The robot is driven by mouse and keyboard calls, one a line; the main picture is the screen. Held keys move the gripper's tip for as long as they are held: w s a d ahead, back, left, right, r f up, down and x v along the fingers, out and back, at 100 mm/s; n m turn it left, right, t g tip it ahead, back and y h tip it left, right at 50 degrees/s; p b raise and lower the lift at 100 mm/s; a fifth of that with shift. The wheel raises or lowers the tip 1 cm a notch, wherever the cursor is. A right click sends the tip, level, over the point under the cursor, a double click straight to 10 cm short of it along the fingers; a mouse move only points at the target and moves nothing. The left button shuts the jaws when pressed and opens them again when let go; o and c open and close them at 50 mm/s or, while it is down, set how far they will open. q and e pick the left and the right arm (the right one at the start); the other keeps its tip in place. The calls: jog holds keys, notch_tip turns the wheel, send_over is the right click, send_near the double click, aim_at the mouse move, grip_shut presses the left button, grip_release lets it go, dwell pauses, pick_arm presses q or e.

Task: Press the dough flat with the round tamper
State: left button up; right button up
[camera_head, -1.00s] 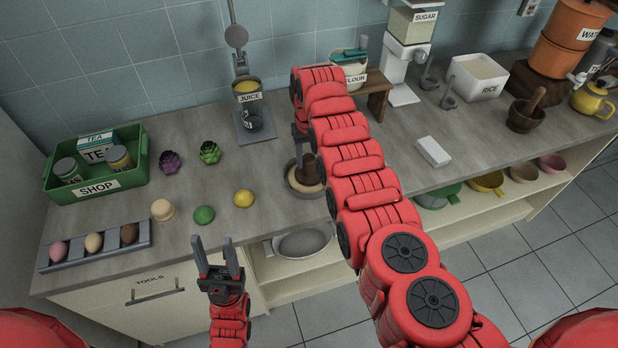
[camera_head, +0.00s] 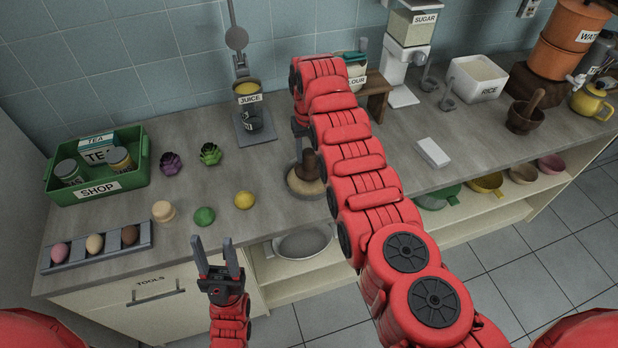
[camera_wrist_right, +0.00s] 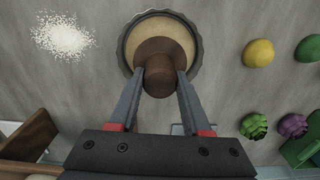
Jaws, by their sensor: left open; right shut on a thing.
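The round tamper (camera_head: 311,165) is dark brown wood and stands over a round dish (camera_head: 292,188) near the counter's front edge. My right gripper (camera_wrist_right: 158,82) is shut on the tamper's handle (camera_wrist_right: 158,70). In the wrist view the dish has a dark fluted rim (camera_wrist_right: 122,45), and the pale tan dough (camera_wrist_right: 165,24) lies inside it. The tamper hides part of the dough, and I cannot tell whether its underside touches it. My right arm hides part of the dish in the head view. My left gripper (camera_head: 218,258) is open and empty in front of the counter.
White powder (camera_wrist_right: 63,37) lies on the counter nearby. A white block (camera_head: 433,152) is to the right.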

jog(key=shift+r, duration=2.6)
